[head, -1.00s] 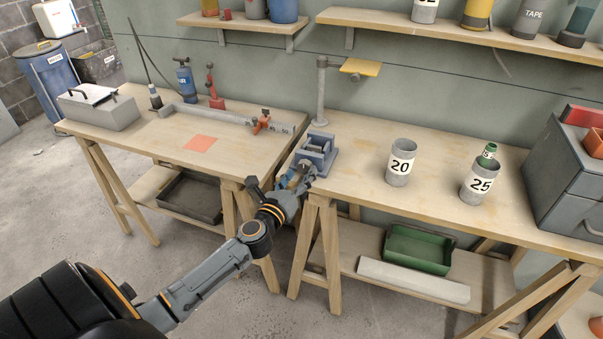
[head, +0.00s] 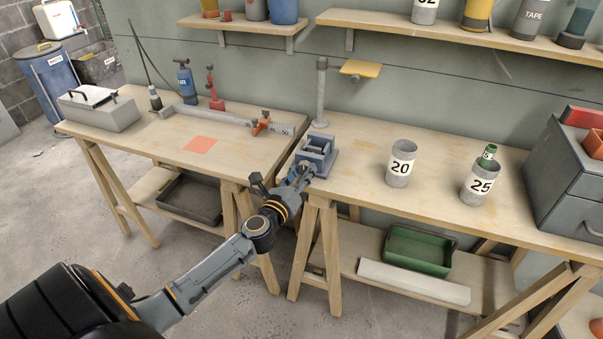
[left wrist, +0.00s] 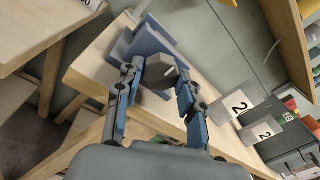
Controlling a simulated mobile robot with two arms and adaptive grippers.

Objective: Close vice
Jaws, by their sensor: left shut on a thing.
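The blue-grey vice (head: 319,158) sits at the left front corner of the right-hand workbench. Its jaws look apart, with a gap between them. In the left wrist view the vice body (left wrist: 148,45) is tilted in the picture, behind a dark knob (left wrist: 161,72) at its front. My left gripper (head: 303,174) reaches the front of the vice from the lower left. Its two fingers (left wrist: 156,77) are shut on the dark knob, one on each side. The far side of the knob is hidden. My right gripper is not in view.
A grey post (head: 320,95) stands behind the vice. A shelf hangs above.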

